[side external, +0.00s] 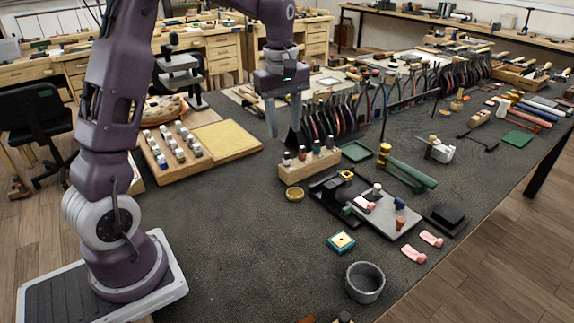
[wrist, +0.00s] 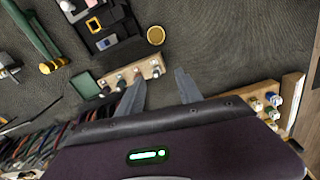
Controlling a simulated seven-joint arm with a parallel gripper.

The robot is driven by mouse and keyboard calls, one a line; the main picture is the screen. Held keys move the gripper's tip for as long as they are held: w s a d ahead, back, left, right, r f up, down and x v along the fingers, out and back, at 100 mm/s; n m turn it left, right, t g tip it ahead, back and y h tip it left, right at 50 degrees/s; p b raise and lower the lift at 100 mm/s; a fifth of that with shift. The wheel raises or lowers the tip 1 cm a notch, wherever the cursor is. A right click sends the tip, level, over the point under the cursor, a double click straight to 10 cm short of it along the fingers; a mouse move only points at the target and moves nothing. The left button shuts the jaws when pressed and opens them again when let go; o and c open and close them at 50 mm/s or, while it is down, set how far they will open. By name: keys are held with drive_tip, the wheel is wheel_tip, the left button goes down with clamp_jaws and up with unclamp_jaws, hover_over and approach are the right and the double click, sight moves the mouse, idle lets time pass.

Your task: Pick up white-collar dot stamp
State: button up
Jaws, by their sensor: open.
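A wooden rack (side external: 308,169) holds several small stamps standing upright in a row; it also shows in the wrist view (wrist: 146,77). Their collars are too small to tell which one is white. My gripper (side external: 283,122) is open and empty. It hangs above and a little left of the rack in the side view. In the wrist view my gripper (wrist: 160,78) has its left finger overlapping the rack's edge and its right finger over bare table.
A row of pliers (side external: 345,113) stands behind the rack. A round brass dish (side external: 295,194) lies in front of it. A wooden tray (side external: 232,139) with several small bottles is at left. The front left table is clear.

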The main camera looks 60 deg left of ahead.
sight(286, 153)
drive_tip(key=shift+n+g, duration=0.3)
drive_tip(key=shift+n, duration=0.6)
drive_tip(key=a+f, duration=0.1)
drive_tip(key=w+f, duration=0.1)
drive_tip(key=a+f, duration=0.1)
drive_tip(key=shift+w+a+f, duration=0.25)
drive_tip(key=shift+w+a, duration=0.05)
drive_tip(key=shift+w, duration=0.05)
drive_tip(key=f, duration=0.6)
drive_tip(key=shift+w+d+f, duration=0.2)
drive_tip(key=shift+w+f, duration=0.1)
drive_tip(key=shift+f, duration=0.1)
clamp_jaws()
